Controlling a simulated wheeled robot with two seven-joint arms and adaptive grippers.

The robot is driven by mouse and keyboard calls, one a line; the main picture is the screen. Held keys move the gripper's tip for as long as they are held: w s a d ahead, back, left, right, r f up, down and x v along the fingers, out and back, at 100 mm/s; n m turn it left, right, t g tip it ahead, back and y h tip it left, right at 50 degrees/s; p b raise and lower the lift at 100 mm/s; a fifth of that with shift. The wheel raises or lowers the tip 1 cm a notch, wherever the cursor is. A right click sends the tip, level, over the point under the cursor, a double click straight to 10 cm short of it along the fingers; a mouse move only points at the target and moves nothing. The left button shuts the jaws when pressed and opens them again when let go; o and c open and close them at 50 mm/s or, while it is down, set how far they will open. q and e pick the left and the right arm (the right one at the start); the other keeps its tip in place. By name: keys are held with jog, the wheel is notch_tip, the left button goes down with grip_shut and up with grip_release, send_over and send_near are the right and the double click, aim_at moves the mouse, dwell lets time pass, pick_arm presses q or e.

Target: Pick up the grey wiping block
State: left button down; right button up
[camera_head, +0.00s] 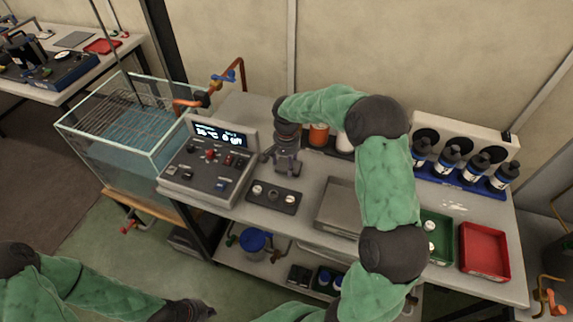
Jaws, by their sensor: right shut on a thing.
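My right gripper (287,168) points down at the bench, just right of the control box and behind a dark strip with small round pieces. It is shut on a small greyish thing between its fingertips, which looks like the grey wiping block; the fingers hide most of it. I cannot tell whether it touches the bench top. My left gripper (196,309) is low at the bottom edge, over the floor in front of the bench and away from the block. Its fingers are too dark and small to tell open from shut.
The control box (208,160) with a lit display stands left of my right gripper, beside a glass tank (130,125). The dark strip (274,197) lies in front. Orange and white bottles stand behind my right arm. A metal tray (338,205), green tray (437,255) and red tray (484,250) lie right.

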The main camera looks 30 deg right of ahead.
aim_at(294, 172)
jog(key=shift+s, duration=0.1)
notch_tip(294, 172, up, 4)
jog(key=shift+f+p, duration=0.25)
jog(key=shift+p, duration=0.35)
jog(key=s+r, duration=0.1)
jog(key=s+r+p, duration=0.1)
jog(key=r, duration=0.1)
jog(key=s+r, duration=0.1)
jog(key=s, duration=0.1)
jog(key=shift+d+r+p, duration=0.35)
jog(key=shift+p, duration=0.05)
jog(key=s+d+r+p, duration=0.1)
jog(key=s+r, duration=0.3)
jog(key=s, duration=0.5)
jog(key=shift+s+r+p, duration=0.35)
jog(key=shift+s+p, duration=0.05)
jog(key=shift+p, duration=0.2)
